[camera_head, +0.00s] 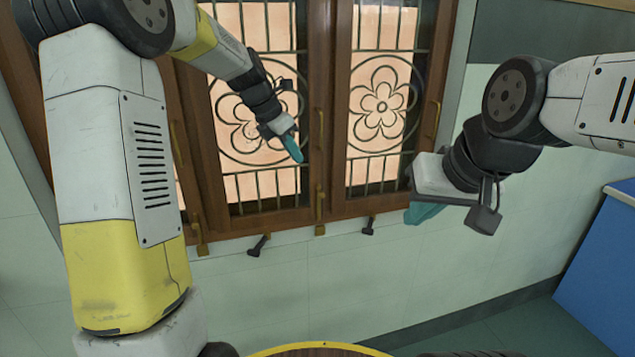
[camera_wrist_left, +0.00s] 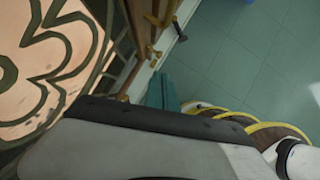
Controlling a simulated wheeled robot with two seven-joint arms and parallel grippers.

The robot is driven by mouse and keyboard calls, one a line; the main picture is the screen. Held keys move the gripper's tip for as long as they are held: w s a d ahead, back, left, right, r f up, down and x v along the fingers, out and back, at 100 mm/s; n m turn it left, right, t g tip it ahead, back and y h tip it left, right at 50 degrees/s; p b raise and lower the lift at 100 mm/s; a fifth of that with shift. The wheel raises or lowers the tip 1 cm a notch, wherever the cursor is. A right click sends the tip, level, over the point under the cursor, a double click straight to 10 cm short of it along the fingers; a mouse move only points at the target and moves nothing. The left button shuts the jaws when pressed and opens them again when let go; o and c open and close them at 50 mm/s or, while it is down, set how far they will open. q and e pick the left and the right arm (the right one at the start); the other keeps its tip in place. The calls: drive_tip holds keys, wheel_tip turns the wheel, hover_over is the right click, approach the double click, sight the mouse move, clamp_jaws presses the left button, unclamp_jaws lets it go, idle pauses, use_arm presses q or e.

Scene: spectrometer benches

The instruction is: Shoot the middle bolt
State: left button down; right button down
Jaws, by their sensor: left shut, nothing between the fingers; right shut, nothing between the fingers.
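The wooden window (camera_head: 270,216) has a small brass bolt (camera_head: 320,200) low on its middle stile, with a brass keeper (camera_head: 320,230) on the sill below it. I cannot tell whether the bolt's end is in the keeper. My left gripper (camera_head: 293,147) has teal fingers, shut and empty, up and to the left of this bolt and apart from it. Its fingers also show in the left wrist view (camera_wrist_left: 163,93), near brass fittings too small to tell apart. My right gripper (camera_head: 425,213) is shut and empty by the window's lower right corner, partly hidden by its own wrist.
Brass handles (camera_head: 321,130) stand out from the stiles. Dark stays (camera_head: 259,245) hang below the sill, another at the right (camera_head: 369,226). Another brass fitting (camera_head: 200,240) is at the left. Scrolled metal grilles (camera_head: 382,104) fill the panes. A blue cabinet (camera_head: 605,265) stands right.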

sight(320, 193)
use_arm(q)
drive_tip(key=shift+w+f, duration=0.1)
drive_tip(key=shift+w, duration=0.1)
drive_tip(key=x, duration=1.4)
drive_tip(key=shift+f, duration=0.15)
drive_tip(key=shift+s+f, duration=0.1)
drive_tip(key=shift+f, duration=2.15)
drive_tip(key=shift+a, duration=0.1)
